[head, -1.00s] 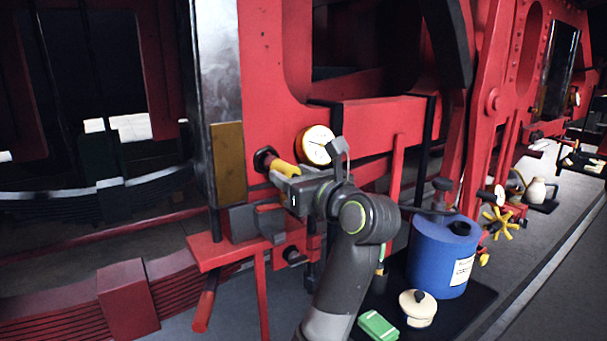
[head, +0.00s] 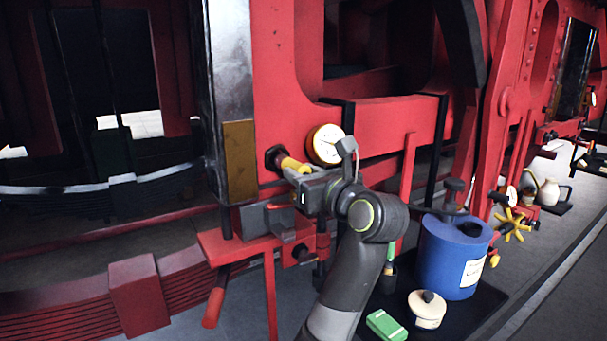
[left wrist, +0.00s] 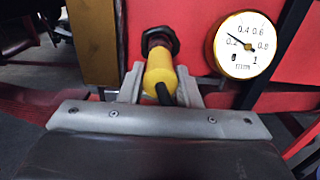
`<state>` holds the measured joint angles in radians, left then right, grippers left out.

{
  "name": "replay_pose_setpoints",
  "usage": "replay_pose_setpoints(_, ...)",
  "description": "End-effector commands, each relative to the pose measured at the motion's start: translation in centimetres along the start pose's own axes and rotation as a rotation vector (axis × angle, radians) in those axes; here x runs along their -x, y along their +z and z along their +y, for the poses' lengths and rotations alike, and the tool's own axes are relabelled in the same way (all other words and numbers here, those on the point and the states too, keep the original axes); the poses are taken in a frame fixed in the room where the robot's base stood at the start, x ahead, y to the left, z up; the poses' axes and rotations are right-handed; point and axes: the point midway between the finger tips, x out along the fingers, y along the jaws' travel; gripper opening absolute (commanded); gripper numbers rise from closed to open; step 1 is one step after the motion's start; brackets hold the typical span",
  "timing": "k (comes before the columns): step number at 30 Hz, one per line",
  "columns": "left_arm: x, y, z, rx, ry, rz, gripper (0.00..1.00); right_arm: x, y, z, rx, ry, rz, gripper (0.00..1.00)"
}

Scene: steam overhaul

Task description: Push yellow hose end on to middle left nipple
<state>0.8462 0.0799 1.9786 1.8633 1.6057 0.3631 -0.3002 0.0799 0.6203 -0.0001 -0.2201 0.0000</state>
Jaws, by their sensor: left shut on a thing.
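The yellow hose end (head: 293,164) is held in my left gripper (head: 301,174), in front of the red frame. In the left wrist view the yellow hose end (left wrist: 160,72) sits between the two grey fingers of my left gripper (left wrist: 161,85), with a dark hose at its near end. Its far end meets a dark nipple (left wrist: 159,41) with a reddish centre on the red plate. The nipple (head: 274,157) also shows in the head view. The two look lined up and touching; how far the hose end is over the nipple cannot be told. My right gripper is not in view.
A round pressure gauge (head: 325,145) is close to the right of the nipple. A red bracket shelf (head: 235,247) is below the gripper. A blue drum (head: 452,257), a cream lidded pot (head: 427,311) and a green box (head: 386,325) stand lower right.

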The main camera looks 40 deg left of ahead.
Motion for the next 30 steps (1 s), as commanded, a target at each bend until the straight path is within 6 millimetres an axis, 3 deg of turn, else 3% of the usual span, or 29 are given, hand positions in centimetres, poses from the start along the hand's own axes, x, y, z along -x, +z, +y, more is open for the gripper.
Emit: replay_pose_setpoints(30, 5.4, 0.0, 0.0, 0.001, -0.001, -0.001, 0.03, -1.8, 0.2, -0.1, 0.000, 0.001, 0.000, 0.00)
